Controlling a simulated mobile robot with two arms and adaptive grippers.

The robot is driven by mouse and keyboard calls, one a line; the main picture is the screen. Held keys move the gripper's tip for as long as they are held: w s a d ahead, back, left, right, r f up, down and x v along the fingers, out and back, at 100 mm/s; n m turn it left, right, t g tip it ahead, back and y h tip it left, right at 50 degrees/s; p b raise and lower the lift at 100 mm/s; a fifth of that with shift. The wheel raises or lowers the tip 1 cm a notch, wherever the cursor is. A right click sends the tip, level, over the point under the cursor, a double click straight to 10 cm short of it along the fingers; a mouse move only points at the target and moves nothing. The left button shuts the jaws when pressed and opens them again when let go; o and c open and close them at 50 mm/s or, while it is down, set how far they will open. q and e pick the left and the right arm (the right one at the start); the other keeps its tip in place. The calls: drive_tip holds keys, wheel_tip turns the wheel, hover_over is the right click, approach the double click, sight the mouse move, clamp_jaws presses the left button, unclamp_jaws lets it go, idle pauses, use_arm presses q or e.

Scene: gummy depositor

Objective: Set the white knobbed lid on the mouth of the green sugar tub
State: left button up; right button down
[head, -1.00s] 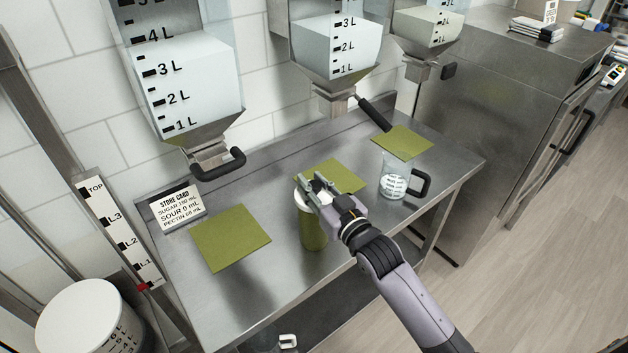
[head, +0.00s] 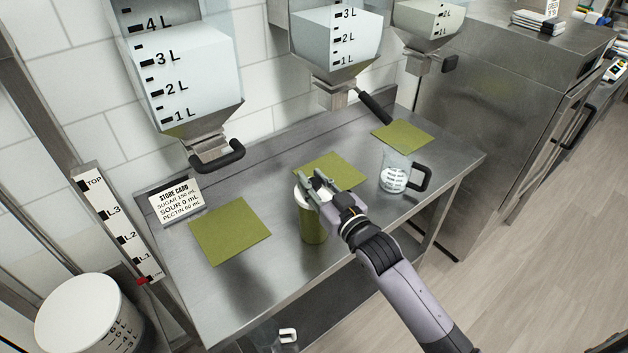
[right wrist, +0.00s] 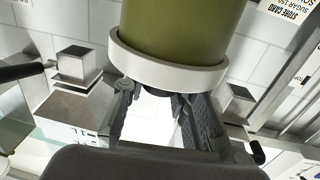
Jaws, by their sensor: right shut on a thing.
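The green sugar tub (head: 313,227) stands upright near the front edge of the steel table. The white knobbed lid (head: 301,196) is at its top; in the right wrist view the lid (right wrist: 165,65) shows as a white ring around the end of the green tub (right wrist: 178,25). I see no clear gap between them, but cannot tell whether the lid is fully seated. My right gripper (head: 313,183) is over the lid, its fingers (right wrist: 157,105) shut at the lid's top, where the knob is hidden between them. My left gripper is out of view.
A clear jug (head: 395,173) with a black handle stands right of the tub. Green mats (head: 230,231) lie on the table (head: 285,270). Hoppers with black handles (head: 217,160) overhang the back. A store card (head: 176,201) stands at the left.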

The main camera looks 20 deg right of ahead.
drive_tip(key=c, duration=1.2)
unclamp_jaws()
drive_tip(key=shift+s, duration=0.1)
drive_tip(key=v, duration=1.2)
